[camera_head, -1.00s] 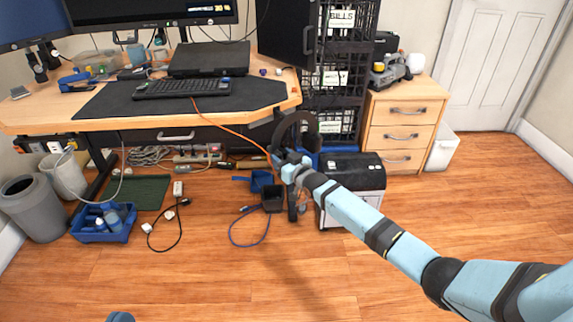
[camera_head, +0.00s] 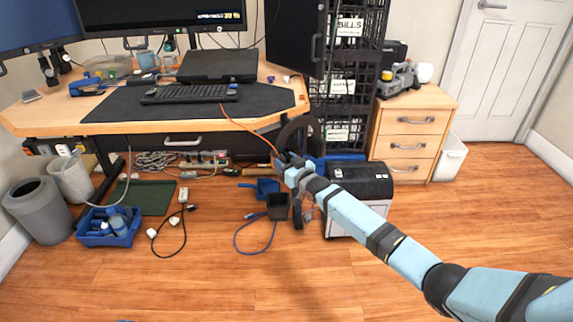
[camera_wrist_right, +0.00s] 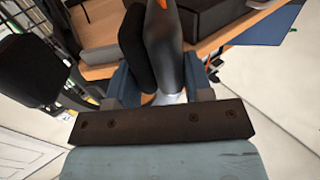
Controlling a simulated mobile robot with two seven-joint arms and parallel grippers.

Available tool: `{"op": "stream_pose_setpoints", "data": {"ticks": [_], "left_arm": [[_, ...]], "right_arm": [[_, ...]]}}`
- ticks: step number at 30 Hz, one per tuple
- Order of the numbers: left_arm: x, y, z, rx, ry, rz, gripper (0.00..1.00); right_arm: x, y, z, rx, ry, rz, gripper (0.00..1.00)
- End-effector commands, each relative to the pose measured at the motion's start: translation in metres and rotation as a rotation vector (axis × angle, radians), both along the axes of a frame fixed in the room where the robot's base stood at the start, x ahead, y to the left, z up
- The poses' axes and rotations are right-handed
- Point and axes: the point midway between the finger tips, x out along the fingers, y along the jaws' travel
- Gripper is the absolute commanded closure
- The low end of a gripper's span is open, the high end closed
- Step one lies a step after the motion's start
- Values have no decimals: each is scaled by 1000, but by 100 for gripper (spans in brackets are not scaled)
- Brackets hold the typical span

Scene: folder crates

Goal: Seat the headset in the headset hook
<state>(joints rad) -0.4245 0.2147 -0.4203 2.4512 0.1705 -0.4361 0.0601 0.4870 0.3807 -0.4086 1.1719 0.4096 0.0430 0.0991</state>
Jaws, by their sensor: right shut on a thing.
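The dark headset (camera_head: 316,128) is in my right gripper (camera_head: 284,164), held by its band in front of the desk's right end. Its arched band rises above the gripper and a dark part hangs below, beside the black bin on the floor. In the right wrist view, the headset's dark grey band (camera_wrist_right: 165,48) stands up between the fingers of my right gripper (camera_wrist_right: 160,92), which are shut on it. A black padded piece, likely an ear cup (camera_wrist_right: 28,72), shows at left. I cannot make out the headset hook. My left gripper is out of view.
The desk (camera_head: 250,114) carries a keyboard (camera_head: 190,93) and monitors. An orange cord runs down past its front edge. Black wire crates (camera_head: 345,90), a black-topped grey box (camera_head: 362,180) and wooden drawers (camera_head: 412,145) stand at right. Cables and bins lie on the floor.

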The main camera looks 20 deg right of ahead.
Motion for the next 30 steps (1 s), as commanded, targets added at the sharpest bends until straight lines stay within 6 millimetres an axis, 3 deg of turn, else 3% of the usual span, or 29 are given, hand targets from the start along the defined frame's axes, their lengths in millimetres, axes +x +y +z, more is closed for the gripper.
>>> {"op": "stream_pose_setpoints", "data": {"ticks": [18, 30], "left_arm": [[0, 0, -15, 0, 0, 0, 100], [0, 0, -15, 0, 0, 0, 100]], "right_arm": [[21, 5, 0, -1, -2, 1, 84], [22, 5, 1, -1, -2, 1, 84]]}}
